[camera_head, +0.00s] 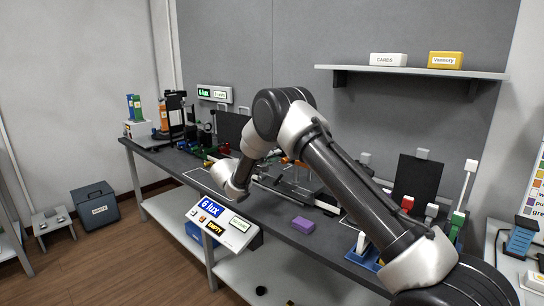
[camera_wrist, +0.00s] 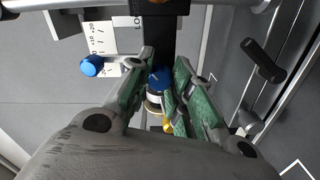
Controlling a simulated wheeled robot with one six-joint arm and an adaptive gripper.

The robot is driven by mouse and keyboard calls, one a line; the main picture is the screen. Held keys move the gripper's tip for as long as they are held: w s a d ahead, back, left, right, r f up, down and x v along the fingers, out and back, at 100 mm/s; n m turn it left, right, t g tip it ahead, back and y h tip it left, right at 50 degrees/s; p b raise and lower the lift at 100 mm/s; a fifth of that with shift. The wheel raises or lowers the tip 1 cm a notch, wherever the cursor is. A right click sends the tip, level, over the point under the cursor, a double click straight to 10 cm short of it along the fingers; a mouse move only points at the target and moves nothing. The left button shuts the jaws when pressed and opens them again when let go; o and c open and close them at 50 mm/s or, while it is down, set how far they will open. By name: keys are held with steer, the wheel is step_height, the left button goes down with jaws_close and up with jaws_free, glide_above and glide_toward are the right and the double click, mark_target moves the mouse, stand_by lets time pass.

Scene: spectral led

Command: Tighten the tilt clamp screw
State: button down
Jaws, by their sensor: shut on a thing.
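In the wrist view my gripper (camera_wrist: 163,72) has its green-padded fingers closed around a blue knob (camera_wrist: 158,78), which sits on a white and dark stem. I take this knob for the tilt clamp screw, though no label on it is readable. A second blue knob (camera_wrist: 92,65) stands to the left, apart from the fingers, beside a white scale plate (camera_wrist: 101,38) with marks and numbers. A yellow part (camera_wrist: 168,125) shows below the held knob, partly hidden by the fingers. In the head view my arm hides the gripper's fingertips and the knob.
A dark bench (camera_head: 275,218) carries optical rails, stands and a purple block (camera_head: 302,224). A lux display panel (camera_head: 224,225) hangs at its front edge. A black handle (camera_wrist: 263,61) and metal rods lie right of my fingers. A shelf (camera_head: 410,71) is above.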

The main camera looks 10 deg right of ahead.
steer(key=shift+f, duration=0.15)
steer(key=c, duration=1.3)
jaws_free()
steer(key=shift+o, duration=0.2)
steer(key=v, duration=1.2)
